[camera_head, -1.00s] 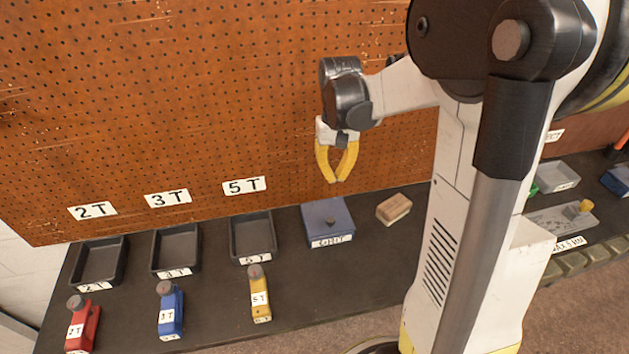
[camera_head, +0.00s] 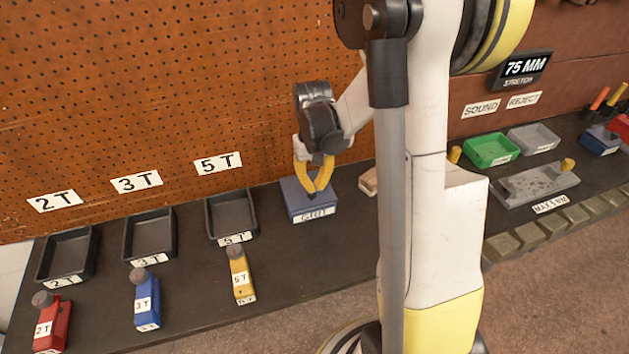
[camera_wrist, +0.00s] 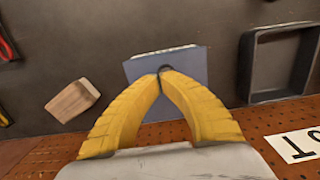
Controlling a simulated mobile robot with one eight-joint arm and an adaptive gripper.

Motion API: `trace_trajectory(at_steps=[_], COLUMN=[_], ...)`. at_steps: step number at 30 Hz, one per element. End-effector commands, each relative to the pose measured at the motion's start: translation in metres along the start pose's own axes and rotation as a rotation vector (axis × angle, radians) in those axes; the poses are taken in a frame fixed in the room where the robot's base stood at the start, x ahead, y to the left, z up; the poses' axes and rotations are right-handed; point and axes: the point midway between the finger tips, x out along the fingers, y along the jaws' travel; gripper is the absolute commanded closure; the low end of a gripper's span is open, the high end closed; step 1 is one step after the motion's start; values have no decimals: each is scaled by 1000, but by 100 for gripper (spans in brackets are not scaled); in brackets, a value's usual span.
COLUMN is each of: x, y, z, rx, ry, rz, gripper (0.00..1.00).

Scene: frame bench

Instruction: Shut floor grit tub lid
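The grit tub (camera_head: 294,203) is a blue-grey box with a GRIT label on its front, standing on the dark bench. Its lid lies flat across the top, with a small dark knob (camera_head: 309,196) near the front edge. The lid also shows in the wrist view (camera_wrist: 186,62). My gripper (camera_head: 316,190) has yellow fingers pointing down over the lid, tips together. In the wrist view my gripper (camera_wrist: 163,73) has its tips at the near side of the knob, partly hiding it. I cannot tell whether they touch it.
A wooden block (camera_wrist: 72,100) lies beside the tub. Black trays, including the 5T tray (camera_head: 232,214), stand to the left, with red, blue and yellow weights in front. The pegboard (camera_head: 150,80) rises behind. My arm covers part of the bench right of the tub.

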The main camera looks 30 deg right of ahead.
Motion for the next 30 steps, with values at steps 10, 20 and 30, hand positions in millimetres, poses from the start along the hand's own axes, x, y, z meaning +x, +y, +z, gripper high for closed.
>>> trace_trajectory(at_steps=[10,20,30], x=[6,17,-16], y=[0,0,-3], z=[1,4,1], rx=[0,0,-2], ry=[20,85,85], rz=[0,0,0], gripper=[100,100,100])
